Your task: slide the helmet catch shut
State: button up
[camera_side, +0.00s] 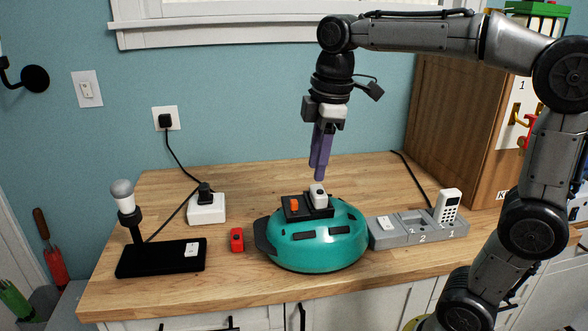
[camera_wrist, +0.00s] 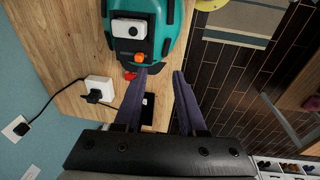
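The teal helmet (camera_side: 318,248) sits on the wooden counter, its black visor to the left. It also shows at the top of the wrist view (camera_wrist: 178,22). A black catch plate (camera_side: 296,214) on its crown carries a small orange piece (camera_side: 294,204) and a white block (camera_side: 318,196) with a dark spot. In the wrist view the orange piece (camera_wrist: 138,58) and white block (camera_wrist: 129,27) stand apart along the plate. My gripper (camera_side: 318,172), with purple fingers, points down above the plate. The wrist view shows the fingers (camera_wrist: 161,73) apart with nothing between them.
A red block (camera_side: 237,240) lies left of the helmet. A grey numbered holder (camera_side: 405,236) with a white remote (camera_side: 448,206) stands close on its right. A black tray (camera_side: 148,262), a lamp (camera_side: 124,197) and a white plug box (camera_side: 206,212) are farther left.

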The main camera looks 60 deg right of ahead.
jog(key=g, duration=0.2)
send_over(294, 200)
notch_tip(294, 200, down, 4)
jog(key=shift+a+f, duration=0.1)
jog(key=shift+f, duration=3.1)
notch_tip(294, 200, up, 2)
jog(key=shift+r, duration=0.15)
jog(key=shift+w+d+r, duration=0.15)
jog(key=shift+d+r, duration=0.1)
jog(key=shift+w+d, duration=0.8)
jog(key=shift+w, duration=0.05)
jog(key=shift+s+a+f, duration=0.35)
jog(key=shift+s+a, duration=0.15)
jog(key=shift+s, duration=0.05)
jog(key=shift+s+a+f, duration=0.3)
jog(key=shift+s+a, duration=0.2)
jog(key=shift+f, duration=0.85)
